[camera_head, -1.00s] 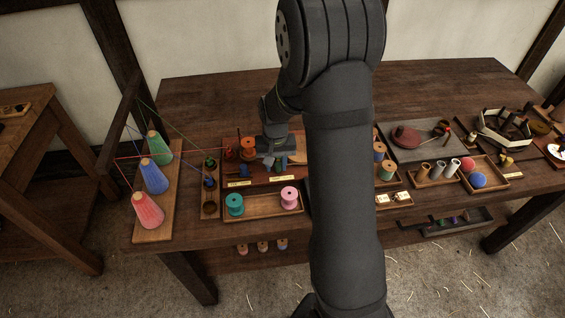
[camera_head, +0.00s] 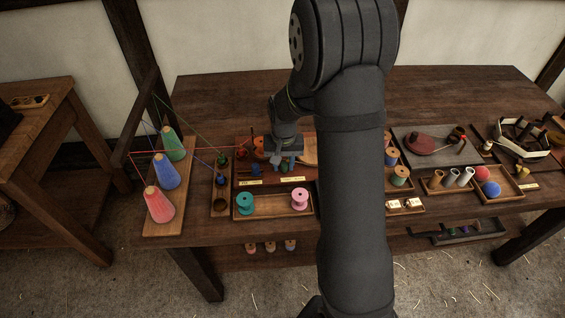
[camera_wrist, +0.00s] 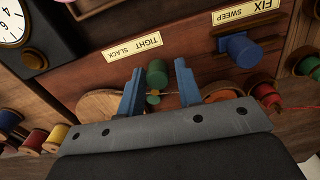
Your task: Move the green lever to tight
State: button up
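The green lever (camera_wrist: 157,73) shows in the wrist view as a round green knob on the wooden face of a box. A yellow label reading TIGHT and SLACK (camera_wrist: 135,47) is beside it, upside down in this view. My gripper (camera_wrist: 160,80) is open, with one blue finger on each side of the green knob. Gaps show between the knob and both fingers. In the head view my gripper (camera_head: 284,163) is over the front of the box, and the lever is small and hard to make out there.
A blue lever (camera_wrist: 240,48) with a FIX and SWEEP label (camera_wrist: 246,11) is close to the right finger. A dial (camera_wrist: 14,24) stands at the upper left. A tray (camera_head: 272,213) with teal and pink spools lies in front. Taut threads run from cones (camera_head: 159,205) at the left.

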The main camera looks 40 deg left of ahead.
jog(key=shift+r, duration=0.1)
jog(key=shift+r, duration=3.45)
notch_tip(320, 180, down, 7)
jog(key=shift+f, duration=0.1)
jog(key=shift+s+a, duration=0.1)
jog(key=shift+a, duration=0.1)
jog(key=shift+d, duration=0.2)
jog(key=shift+o, duration=0.2)
